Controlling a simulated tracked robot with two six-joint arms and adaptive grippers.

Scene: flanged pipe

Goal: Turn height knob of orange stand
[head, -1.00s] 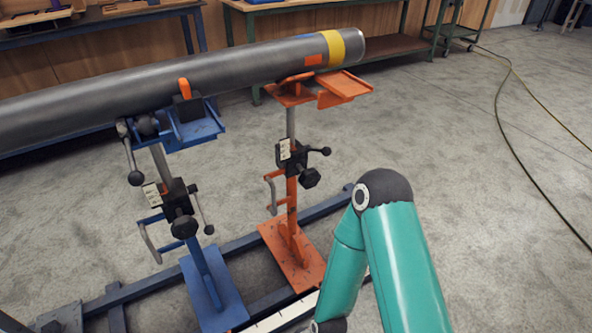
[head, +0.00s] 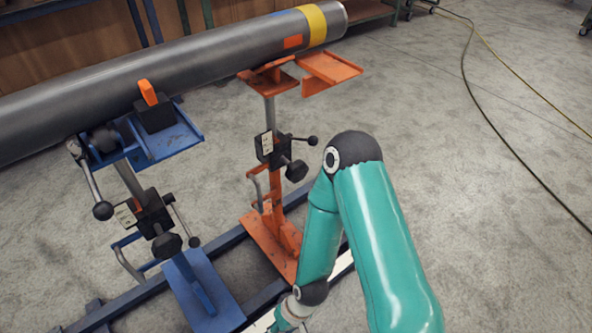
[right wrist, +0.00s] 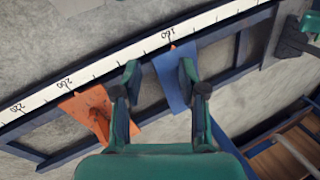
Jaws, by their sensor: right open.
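The orange stand (head: 271,200) stands upright under the right end of the grey pipe (head: 200,62). Its dark height knob (head: 297,170) sticks out from the black clamp block on its post. A thin lever with a ball end shows above the knob. In the right wrist view my right gripper (right wrist: 159,68) is open and empty above the floor frame. The orange foot (right wrist: 92,112) and blue foot (right wrist: 170,84) lie below. My left gripper is not in view.
A blue stand (head: 140,205) with its own knob and levers holds the pipe further left. A white measuring rail (right wrist: 130,58) runs along the dark floor frame. Benches stand behind. Cables (head: 500,115) lie on open concrete floor at right.

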